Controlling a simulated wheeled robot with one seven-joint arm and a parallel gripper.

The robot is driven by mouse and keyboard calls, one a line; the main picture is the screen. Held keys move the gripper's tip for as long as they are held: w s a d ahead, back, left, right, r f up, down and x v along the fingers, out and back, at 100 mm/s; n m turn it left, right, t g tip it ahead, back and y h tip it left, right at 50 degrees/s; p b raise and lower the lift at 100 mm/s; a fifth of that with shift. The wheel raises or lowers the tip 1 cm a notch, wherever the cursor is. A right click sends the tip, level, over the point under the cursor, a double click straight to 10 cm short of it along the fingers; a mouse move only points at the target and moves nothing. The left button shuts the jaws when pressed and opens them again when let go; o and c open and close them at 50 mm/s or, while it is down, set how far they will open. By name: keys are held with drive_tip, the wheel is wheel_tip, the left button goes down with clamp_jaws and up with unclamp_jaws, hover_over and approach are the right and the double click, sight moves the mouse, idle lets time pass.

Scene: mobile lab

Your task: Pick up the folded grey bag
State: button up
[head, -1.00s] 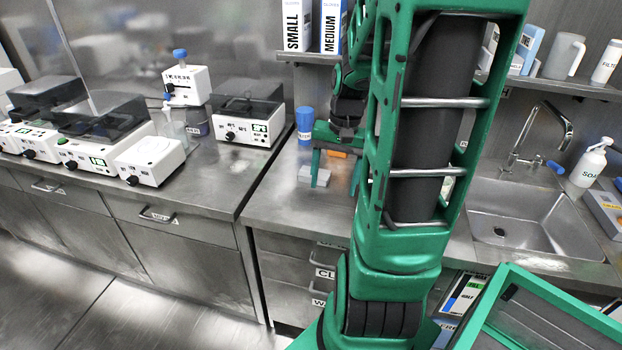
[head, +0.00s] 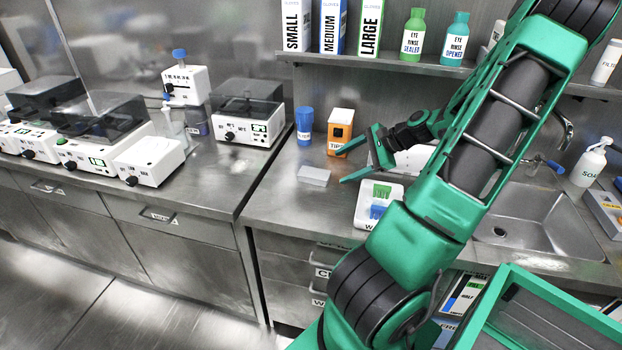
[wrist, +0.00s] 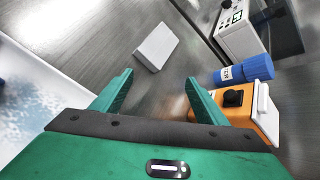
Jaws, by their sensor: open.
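A small flat light-grey block, which looks like the folded grey bag (head: 313,175), lies on the steel counter left of my gripper in the head view. It also shows in the wrist view (wrist: 156,46), beyond my fingertips and roughly in line with the gap between them. My gripper (head: 358,160) is open, with nothing between its fingers, and the fingers point toward the bag. In the wrist view my two green fingers (wrist: 159,78) are apart and do not touch the bag.
The counter around the bag is clear.

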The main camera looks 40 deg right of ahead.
sight(316, 173)
drive_tip(key=shift+s+a+f+m+t+y, duration=0.15)
drive_tip(key=shift+s+a+m+t+y, duration=0.05)
drive_tip(key=shift+m, duration=0.35)
drive_tip(key=shift+s+a+f+m+t+y, duration=0.15)
drive_tip(key=shift+m+t+y, duration=0.05)
drive_tip(key=shift+m, duration=0.35)
drive_tip(key=m, duration=0.1)
drive_tip(key=a+m+t+y, duration=0.1)
drive_tip(key=m, duration=0.1)
drive_tip(key=shift+s+r+t, duration=0.15)
drive_tip(key=shift+s+t, duration=0.15)
drive_tip(key=shift+s, duration=0.1)
drive_tip(key=shift+s+a+r+m+t, duration=0.15)
drive_tip(key=shift+a+r+m+t, duration=0.15)
drive_tip(key=shift+m, duration=0.5)
drive_tip(key=shift+w+a+f, duration=0.1)
drive_tip(key=shift+w+a, duration=0.1)
drive_tip(key=x, duration=1)
drive_tip(key=shift+a, duration=0.1)
drive_tip(key=c, duration=1.1)
